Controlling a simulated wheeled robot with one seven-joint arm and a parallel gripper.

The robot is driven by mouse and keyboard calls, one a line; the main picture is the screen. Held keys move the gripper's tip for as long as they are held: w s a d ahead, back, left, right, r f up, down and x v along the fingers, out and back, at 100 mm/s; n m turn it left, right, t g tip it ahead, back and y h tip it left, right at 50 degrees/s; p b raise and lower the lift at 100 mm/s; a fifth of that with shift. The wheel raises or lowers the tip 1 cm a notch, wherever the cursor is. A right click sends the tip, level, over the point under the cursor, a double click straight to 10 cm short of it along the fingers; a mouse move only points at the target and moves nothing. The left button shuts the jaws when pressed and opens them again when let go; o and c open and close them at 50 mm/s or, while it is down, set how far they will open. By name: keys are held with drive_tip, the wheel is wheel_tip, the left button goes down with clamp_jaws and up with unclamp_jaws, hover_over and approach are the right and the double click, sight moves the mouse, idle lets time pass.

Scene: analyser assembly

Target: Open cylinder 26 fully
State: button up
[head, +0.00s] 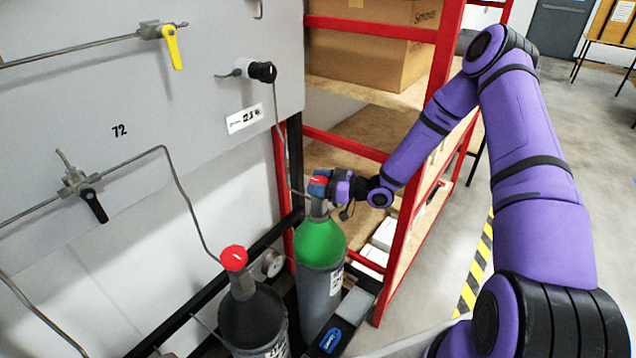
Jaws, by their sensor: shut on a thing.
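A grey gas cylinder with a green shoulder (320,244) stands upright at the lower middle of the head view. Its red valve knob (317,181) is at the top, largely covered by my gripper. My gripper (319,186) reaches in from the right and is shut on this knob. A second, dark grey cylinder (254,318) with a red valve knob (234,258) stands nearer, to the left. The cylinder labels are too small or cut off to read, so I cannot tell which one is number 26.
A grey panel (120,110) with pipes, a yellow-handled valve (172,46) and a black-handled valve (94,205) is at left. A red shelf frame (400,232) with cardboard boxes (375,55) stands close behind my gripper. Open floor lies at the right.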

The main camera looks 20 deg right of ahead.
drive_tip(key=shift+n+g+y, duration=0.3)
drive_tip(key=shift+g, duration=0.1)
drive_tip(key=o, duration=0.9)
drive_tip(key=shift+d, duration=0.1)
drive_tip(key=v, duration=1)
drive_tip(key=shift+s+d, duration=0.15)
drive_tip(key=shift+d, duration=0.15)
